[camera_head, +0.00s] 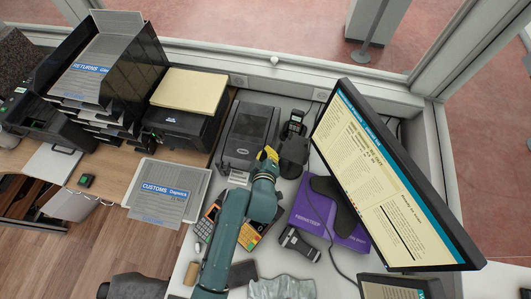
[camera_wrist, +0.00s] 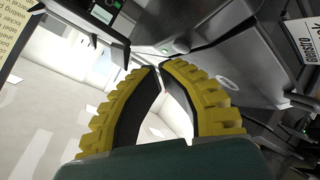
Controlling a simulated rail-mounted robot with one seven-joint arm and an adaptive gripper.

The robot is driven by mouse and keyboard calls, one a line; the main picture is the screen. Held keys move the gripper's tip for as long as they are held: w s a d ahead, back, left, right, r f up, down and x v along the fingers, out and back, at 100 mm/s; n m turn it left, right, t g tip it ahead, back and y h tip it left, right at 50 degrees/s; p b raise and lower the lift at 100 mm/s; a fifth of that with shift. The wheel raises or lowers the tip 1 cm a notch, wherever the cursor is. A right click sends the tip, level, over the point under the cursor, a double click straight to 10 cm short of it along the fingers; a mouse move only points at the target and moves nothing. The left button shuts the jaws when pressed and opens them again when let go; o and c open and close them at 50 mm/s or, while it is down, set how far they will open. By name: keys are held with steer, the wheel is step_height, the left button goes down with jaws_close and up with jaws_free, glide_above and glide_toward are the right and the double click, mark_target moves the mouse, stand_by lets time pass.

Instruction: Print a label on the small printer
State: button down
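The small printer (camera_head: 247,135) is a dark grey box on the white counter, left of the monitor. A small white label or paper piece (camera_head: 238,177) shows at its front edge. My gripper (camera_head: 268,152) has yellow ribbed fingers with dark inner pads and is beside the printer's front right corner. In the wrist view my gripper's fingertips (camera_wrist: 158,67) come together with nothing between them. A dark grey housing (camera_wrist: 225,50), apparently the printer, fills the area just beyond the tips, with a small greenish light (camera_wrist: 165,51) near them. Whether the tips touch it I cannot tell.
A large tilted monitor (camera_head: 385,180) stands to the right, above a purple box (camera_head: 325,222). A dark handset (camera_head: 294,122) stands behind my gripper. A larger black printer (camera_head: 178,125) and paper trays (camera_head: 105,75) are at left. A handheld terminal (camera_head: 207,222) lies near my arm.

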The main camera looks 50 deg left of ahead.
step_height(320, 180, up, 6)
steer(key=s+p, duration=0.1)
steer(key=p, duration=0.4)
steer(key=shift+s+d, duration=0.15)
steer(key=shift+d, duration=0.3)
steer(key=shift+f, duration=0.1)
